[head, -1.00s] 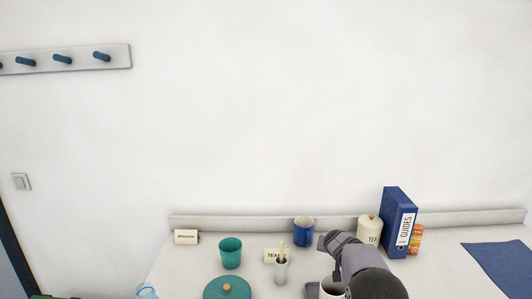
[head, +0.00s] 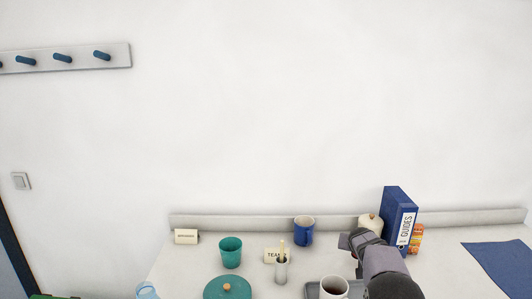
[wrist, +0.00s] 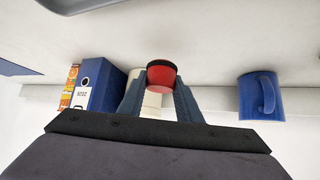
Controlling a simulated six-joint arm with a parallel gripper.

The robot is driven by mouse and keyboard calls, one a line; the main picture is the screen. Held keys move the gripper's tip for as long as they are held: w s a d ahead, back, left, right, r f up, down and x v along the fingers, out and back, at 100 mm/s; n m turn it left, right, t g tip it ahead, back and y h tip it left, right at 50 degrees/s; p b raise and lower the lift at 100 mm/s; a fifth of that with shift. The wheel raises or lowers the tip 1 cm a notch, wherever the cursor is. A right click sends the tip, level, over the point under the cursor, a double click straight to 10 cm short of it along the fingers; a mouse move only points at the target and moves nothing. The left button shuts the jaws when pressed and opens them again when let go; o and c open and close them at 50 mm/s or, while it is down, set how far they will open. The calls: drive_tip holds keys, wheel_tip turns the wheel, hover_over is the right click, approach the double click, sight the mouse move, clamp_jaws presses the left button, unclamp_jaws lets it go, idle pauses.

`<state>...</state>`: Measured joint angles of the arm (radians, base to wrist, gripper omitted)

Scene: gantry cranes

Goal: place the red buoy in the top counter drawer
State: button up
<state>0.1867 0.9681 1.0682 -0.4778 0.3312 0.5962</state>
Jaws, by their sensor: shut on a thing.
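The red buoy (wrist: 161,77), a small red piece with a dark band along its upper edge, shows in the wrist view. My gripper (wrist: 160,86) is shut on it, with one blue-grey finger on each side. In the head view my arm reaches over the right part of the counter (head: 440,275), and it hides the buoy and the fingertips. The top counter drawer is not in view in either picture.
Behind the buoy stands a cream canister (wrist: 151,101). The blue binder (head: 397,218) and an orange pack (head: 415,240) are close to my arm. A blue mug (head: 304,231), a dark-filled cup (head: 334,288) and a teal cup (head: 230,253) stand further left.

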drive_tip(key=p, duration=0.2)
hover_over(316, 271)
drive_tip(key=w+d, duration=0.2)
drive_tip(key=shift+a+r, duration=0.15)
drive_tip(key=shift+a, duration=0.1)
drive_tip(key=f, duration=0.2)
drive_tip(key=f+p, duration=0.1)
drive_tip(key=shift+a+f, duration=0.35)
drive_tip(key=shift+s+a+r+b, duration=0.1)
drive_tip(key=shift+s+b, duration=0.05)
drive_tip(key=shift+b, duration=0.2)
drive_tip(key=shift+c, duration=0.6)
drive_tip(key=shift+b+v, duration=0.75)
drive_tip(key=shift+v, duration=0.3)
drive_tip(key=shift+b+v, duration=0.8)
drive_tip(key=shift+v, duration=0.6)
drive_tip(key=shift+a, duration=0.1)
drive_tip(key=shift+r, duration=0.1)
